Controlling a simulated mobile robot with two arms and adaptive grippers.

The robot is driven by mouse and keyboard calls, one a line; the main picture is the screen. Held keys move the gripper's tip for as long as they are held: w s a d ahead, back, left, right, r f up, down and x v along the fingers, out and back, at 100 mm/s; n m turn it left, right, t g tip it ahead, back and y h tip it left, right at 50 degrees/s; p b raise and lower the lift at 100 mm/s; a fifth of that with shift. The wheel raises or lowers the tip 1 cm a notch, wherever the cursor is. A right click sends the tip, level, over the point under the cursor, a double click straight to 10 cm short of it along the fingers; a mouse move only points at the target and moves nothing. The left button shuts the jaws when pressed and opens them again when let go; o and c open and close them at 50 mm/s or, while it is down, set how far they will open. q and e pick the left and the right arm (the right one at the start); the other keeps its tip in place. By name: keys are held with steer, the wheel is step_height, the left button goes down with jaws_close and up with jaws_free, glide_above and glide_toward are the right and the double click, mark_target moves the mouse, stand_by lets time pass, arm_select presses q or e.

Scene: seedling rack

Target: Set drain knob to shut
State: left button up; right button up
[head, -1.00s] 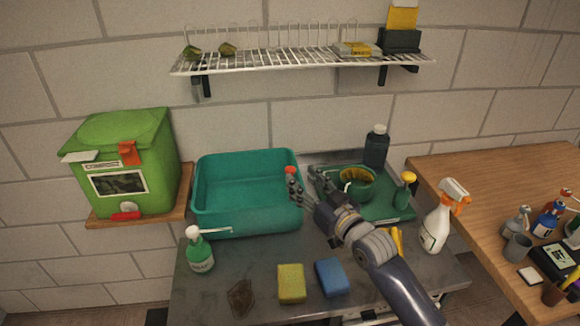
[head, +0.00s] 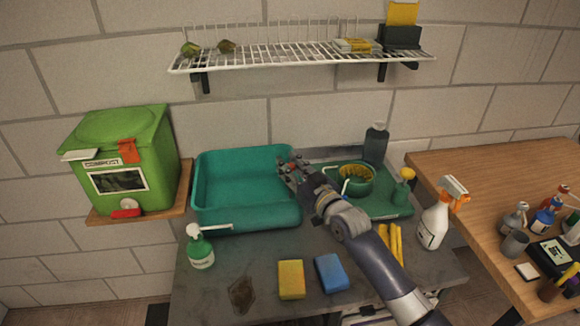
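My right gripper (head: 290,166) is at the right rim of the teal tub (head: 205,217), with its fingers pointing away toward the back right corner. Small red spots show at its fingertips. A small red part that may be the drain knob stood there earlier; the fingers now cover most of it, so its setting cannot be read. I cannot tell whether the fingers are closed on it or only around it. My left gripper is not in view.
A green tray (head: 385,207) with a green pot (head: 357,180) stands right of my gripper. A spray bottle (head: 433,225), a soap bottle (head: 200,250), a yellow sponge (head: 291,280) and a blue sponge (head: 331,272) stand around the counter. A wire shelf (head: 300,62) hangs above.

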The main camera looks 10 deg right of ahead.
jaws_close()
steer(key=shift+f, duration=0.25)
step_height(320, 180, down, 4)
steer(key=b, duration=0.3)
steer(key=shift+w+r, duration=0.1)
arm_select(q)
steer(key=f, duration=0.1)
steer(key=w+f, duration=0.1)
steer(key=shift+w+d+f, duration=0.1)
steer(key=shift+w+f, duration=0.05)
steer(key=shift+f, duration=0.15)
arm_select(e)
steer(key=o, duration=0.8)
jaws_free()
steer(key=shift+c, duration=0.2)
steer(key=shift+o, duration=1.2)
steer(key=shift+r, duration=0.1)
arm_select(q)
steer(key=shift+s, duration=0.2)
